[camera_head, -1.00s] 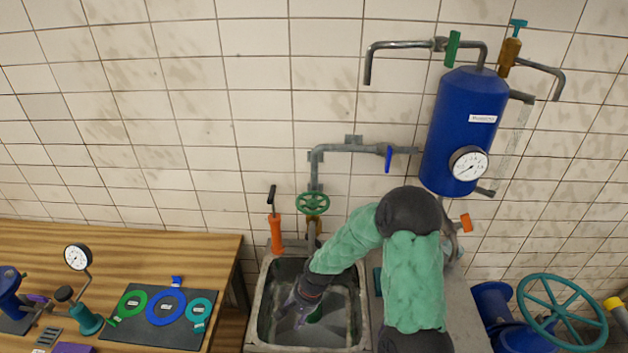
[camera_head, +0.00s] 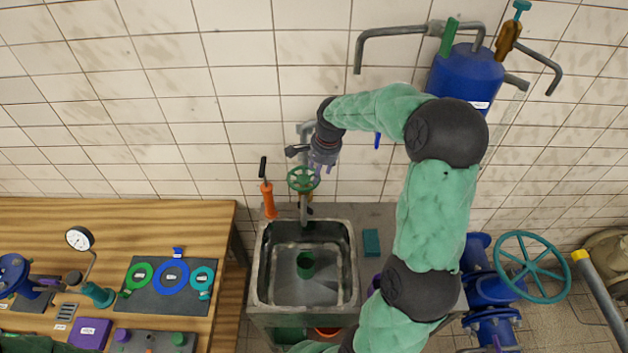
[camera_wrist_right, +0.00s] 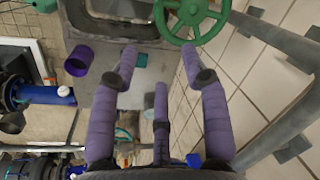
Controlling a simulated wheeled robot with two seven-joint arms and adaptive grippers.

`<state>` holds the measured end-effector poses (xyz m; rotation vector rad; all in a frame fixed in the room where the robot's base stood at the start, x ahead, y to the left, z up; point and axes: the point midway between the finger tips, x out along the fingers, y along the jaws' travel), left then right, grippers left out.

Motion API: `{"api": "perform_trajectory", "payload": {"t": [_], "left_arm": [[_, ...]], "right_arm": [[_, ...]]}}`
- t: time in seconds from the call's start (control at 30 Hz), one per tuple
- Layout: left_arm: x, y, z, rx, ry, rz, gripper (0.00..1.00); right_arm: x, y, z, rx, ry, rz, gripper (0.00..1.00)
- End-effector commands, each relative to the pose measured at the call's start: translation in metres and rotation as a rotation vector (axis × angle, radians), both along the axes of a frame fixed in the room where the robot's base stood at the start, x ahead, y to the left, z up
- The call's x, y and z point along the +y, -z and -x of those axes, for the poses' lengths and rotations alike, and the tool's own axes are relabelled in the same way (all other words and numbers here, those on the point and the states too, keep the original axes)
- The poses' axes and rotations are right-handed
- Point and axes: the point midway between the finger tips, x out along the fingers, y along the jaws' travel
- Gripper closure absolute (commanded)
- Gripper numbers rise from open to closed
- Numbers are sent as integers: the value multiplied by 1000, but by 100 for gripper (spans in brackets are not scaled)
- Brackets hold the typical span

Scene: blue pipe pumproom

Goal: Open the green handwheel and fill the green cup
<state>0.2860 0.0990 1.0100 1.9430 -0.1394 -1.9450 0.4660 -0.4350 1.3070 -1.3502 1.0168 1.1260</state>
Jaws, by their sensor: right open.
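The green handwheel (camera_head: 303,179) sits on the tap pipe against the tiled wall above the sink. The green cup (camera_head: 305,265) stands in the sink basin, below the tap's spout (camera_head: 304,210). My right gripper (camera_head: 322,168) is just above the handwheel, fingers pointing down. In the right wrist view, the purple fingers of my right gripper (camera_wrist_right: 159,62) are spread and empty. The handwheel (camera_wrist_right: 190,14) lies beyond the fingertips there, apart from them in that picture. Whether any finger touches it I cannot tell. My left gripper is not in view.
The grey sink (camera_head: 262,268) has a teal block (camera_head: 371,242) on its right ledge and an orange-handled tool (camera_head: 267,198) behind left. A blue tank (camera_head: 462,75) hangs right. The wooden table (camera_head: 110,222) holds gauges and rings. A purple cup (camera_wrist_right: 78,60) shows in the wrist view.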

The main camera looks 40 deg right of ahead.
Motion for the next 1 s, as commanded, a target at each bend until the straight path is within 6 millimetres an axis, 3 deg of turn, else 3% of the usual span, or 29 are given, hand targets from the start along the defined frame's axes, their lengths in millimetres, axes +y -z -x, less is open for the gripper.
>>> {"api": "perform_trajectory", "payload": {"t": [0.2, 0.43, 0.63, 0.9, 1.0], "left_arm": [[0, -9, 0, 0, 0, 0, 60], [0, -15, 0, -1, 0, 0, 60], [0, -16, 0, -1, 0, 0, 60], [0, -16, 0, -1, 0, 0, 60], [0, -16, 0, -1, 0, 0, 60]], "right_arm": [[1, 40, -7, 5, -2, -2, 54], [1, 70, -14, 1, -2, -1, 54], [1, 82, -16, -1, -1, 0, 54], [1, 83, -17, -1, -1, 0, 54], [1, 83, -17, -1, -1, 0, 79]]}}
